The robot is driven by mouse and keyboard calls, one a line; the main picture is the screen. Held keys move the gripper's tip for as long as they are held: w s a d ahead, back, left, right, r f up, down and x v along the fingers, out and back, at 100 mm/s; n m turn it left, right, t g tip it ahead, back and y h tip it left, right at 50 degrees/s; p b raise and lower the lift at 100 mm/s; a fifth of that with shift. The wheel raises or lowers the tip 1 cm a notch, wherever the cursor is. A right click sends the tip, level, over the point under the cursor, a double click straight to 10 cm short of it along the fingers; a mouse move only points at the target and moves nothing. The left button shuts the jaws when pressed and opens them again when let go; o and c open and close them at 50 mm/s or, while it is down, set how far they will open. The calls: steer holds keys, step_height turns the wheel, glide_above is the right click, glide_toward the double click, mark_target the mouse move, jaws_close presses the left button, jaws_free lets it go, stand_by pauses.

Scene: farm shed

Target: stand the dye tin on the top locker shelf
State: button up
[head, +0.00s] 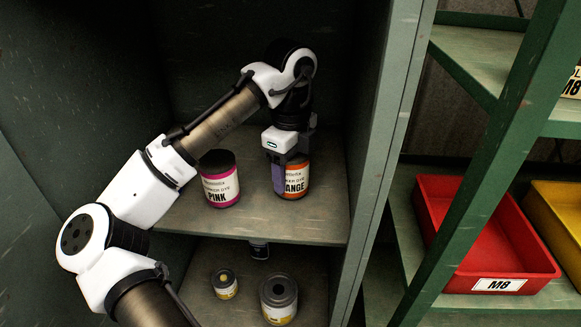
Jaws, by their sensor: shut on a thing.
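My gripper (282,172) is inside the open green locker (392,120), pointing down. It is shut on a dark-lidded tin with an orange band and a label ending in "ANGE" (298,184). One finger covers the left part of the label. The tin is upright, at or just above the upper of the two visible locker shelves (258,222); I cannot tell whether its base touches. A tin labelled "PINK" (221,184) stands on the same shelf to its left, apart from it.
Below, a small yellow-labelled tin (225,286) and a larger grey tin (279,297) stand in the locker. A dark fitting (259,249) sits under the shelf's front edge. At right, a green rack holds a red bin (480,238) and a yellow bin (562,215).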

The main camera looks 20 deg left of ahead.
steer(key=shift+f, duration=0.15)
steer(key=o, duration=1.2)
step_height(320, 180, up, 12)
steer(key=shift+r, duration=0.2)
